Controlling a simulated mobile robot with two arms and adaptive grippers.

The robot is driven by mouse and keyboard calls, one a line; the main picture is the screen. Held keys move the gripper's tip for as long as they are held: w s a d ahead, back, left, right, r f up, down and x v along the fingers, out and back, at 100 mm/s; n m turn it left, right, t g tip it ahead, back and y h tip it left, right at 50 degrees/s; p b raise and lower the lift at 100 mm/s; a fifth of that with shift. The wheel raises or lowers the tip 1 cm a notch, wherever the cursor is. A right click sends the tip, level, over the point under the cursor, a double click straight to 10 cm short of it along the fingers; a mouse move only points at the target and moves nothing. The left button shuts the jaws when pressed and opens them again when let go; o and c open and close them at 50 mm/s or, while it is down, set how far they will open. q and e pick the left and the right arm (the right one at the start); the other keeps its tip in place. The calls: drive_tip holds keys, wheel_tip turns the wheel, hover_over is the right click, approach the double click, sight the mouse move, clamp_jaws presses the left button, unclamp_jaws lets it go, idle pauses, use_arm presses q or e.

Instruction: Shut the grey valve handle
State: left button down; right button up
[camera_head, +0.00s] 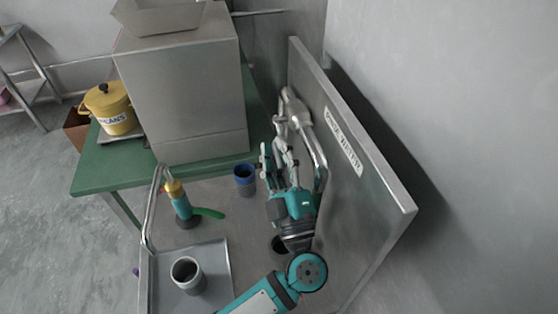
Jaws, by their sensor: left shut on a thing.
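The grey valve (294,106) with its handle (280,128) is on the metal panel labelled "WATER" at its end, with a bent grey pipe running down from it. My left gripper (278,150) reaches up from below, close to the panel, and is shut on the grey handle. Its fingers and wrist hide part of the handle and the lower pipe, so the handle's exact angle is hard to tell. My right gripper is not in view.
A blue-rimmed cup (245,180) stands left of my gripper. A grey cup (187,275) sits on a metal tray (222,262). A large metal box (190,100) and yellow pot (110,108) stand behind.

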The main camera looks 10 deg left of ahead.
use_arm(q)
drive_tip(key=shift+w+a+f+t+y+b, duration=0.1)
drive_tip(key=shift+w+f+t+y+b, duration=0.1)
drive_tip(key=shift+f+t+b, duration=0.4)
drive_tip(key=shift+w+f+t+y+b, duration=0.1)
drive_tip(key=shift+t+y+b, duration=0.15)
drive_tip(key=shift+b, duration=0.6)
drive_tip(key=shift+r, duration=0.1)
drive_tip(key=c, duration=1.3)
unclamp_jaws()
drive_tip(key=s+d+f, duration=0.1)
drive_tip(key=s+d, duration=0.1)
drive_tip(key=s, duration=0.3)
drive_tip(key=s+d+f, duration=0.1)
drive_tip(key=s+d, duration=0.1)
drive_tip(key=s, duration=0.3)
drive_tip(key=s+d, duration=0.2)
drive_tip(key=s, duration=0.3)
drive_tip(key=shift+f, duration=0.4)
